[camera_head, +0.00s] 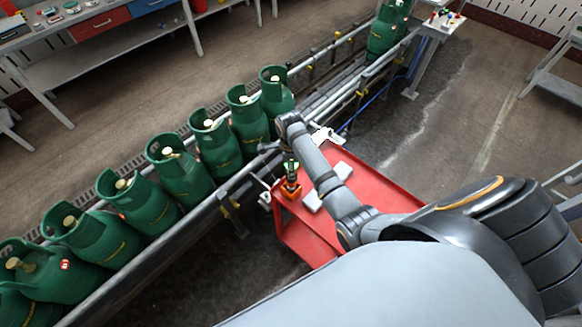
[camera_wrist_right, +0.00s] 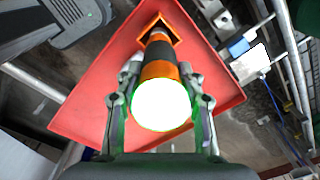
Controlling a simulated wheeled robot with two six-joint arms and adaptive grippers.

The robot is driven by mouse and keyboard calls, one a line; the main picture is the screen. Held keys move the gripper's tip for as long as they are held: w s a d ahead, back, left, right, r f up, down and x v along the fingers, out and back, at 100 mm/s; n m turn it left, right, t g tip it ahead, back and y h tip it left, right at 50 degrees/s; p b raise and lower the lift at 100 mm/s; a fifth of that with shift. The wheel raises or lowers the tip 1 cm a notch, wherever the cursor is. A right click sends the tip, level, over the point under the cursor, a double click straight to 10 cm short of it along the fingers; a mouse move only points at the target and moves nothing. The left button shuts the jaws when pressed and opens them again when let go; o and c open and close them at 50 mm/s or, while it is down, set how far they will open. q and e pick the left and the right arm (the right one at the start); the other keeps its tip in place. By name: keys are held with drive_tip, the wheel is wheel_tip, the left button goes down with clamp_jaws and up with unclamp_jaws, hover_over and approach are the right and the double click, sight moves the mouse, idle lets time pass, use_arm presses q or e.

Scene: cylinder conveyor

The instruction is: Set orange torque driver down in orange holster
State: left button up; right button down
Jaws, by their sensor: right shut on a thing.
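The orange torque driver (camera_wrist_right: 158,72) has a dark body, orange bands and a bright white round end facing the right wrist camera. My right gripper (camera_wrist_right: 161,92) is shut on it, one finger on each side. The orange holster (camera_wrist_right: 176,22) is a square, open-topped box on the red table, and the driver's far end is at its opening. How deep it sits is hard to tell. In the head view the driver (camera_head: 291,171) stands roughly upright over the holster (camera_head: 291,189), with my right arm reaching across beside it. My left gripper is out of view.
A conveyor (camera_head: 150,262) with a row of green gas cylinders (camera_head: 180,172) runs along the table's far side. A workbench (camera_head: 110,47) stands at the back left.

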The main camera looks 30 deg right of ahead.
drive_tip(key=shift+f, duration=0.1)
drive_tip(key=shift+w+f+b, duration=0.1)
drive_tip(key=shift+f+b, duration=0.3)
drive_tip(key=shift+f, duration=1.05)
drive_tip(key=c, duration=0.7)
unclamp_jaws()
drive_tip(key=shift+c, duration=0.2)
wheel_tip(320, 180, up, 12)
drive_tip(key=shift+a+r, duration=0.1)
